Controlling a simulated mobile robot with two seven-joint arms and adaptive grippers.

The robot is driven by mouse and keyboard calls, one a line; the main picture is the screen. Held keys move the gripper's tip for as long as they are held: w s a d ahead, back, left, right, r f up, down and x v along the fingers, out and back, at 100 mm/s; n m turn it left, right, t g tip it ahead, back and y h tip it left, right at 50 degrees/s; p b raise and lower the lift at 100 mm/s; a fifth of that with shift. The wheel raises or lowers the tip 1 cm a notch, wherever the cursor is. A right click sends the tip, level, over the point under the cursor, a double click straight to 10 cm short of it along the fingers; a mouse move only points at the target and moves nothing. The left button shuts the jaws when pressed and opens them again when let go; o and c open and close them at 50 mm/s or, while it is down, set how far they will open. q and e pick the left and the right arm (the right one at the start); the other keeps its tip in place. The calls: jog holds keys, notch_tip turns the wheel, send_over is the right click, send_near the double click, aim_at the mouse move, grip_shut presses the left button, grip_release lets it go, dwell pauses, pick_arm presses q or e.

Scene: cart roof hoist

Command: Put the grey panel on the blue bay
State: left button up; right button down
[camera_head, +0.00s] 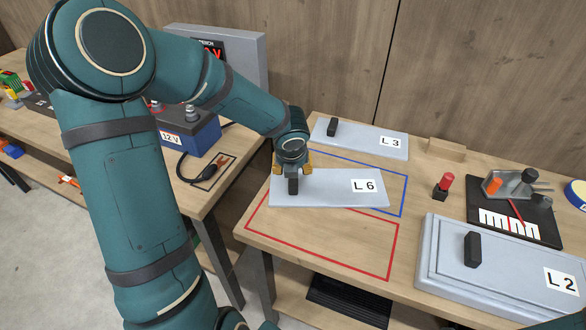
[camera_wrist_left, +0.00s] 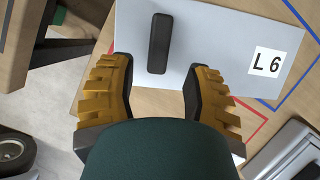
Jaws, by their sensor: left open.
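A flat grey panel marked L 6 (camera_head: 325,190) with a black upright handle lies over the blue-outlined bay (camera_head: 404,198) on the bench. Its left end sticks out past the blue outline, and its front edge is close to the red outline. The L 6 panel also shows in the left wrist view (camera_wrist_left: 220,40), with the black handle (camera_wrist_left: 158,43) on it. My left gripper (camera_head: 293,172) is open at the handle in the head view. In the left wrist view its yellow fingers (camera_wrist_left: 160,78) are apart, the handle just beyond and between their tips. My right gripper is not in view.
A red-outlined bay (camera_head: 320,252) in front is mostly bare. Panel L 3 (camera_head: 360,138) lies behind, and a thick grey case marked L 2 (camera_head: 510,262) stands at right. A red-topped plug (camera_head: 443,186) and black tool tray (camera_head: 515,222) are nearby. A blue battery (camera_head: 185,135) sits on the left bench.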

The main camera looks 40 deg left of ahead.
pick_arm(q)
jog(key=p+v, duration=0.1)
jog(key=v, duration=0.3)
jog(key=shift+r, duration=0.25)
dwell(0.3)
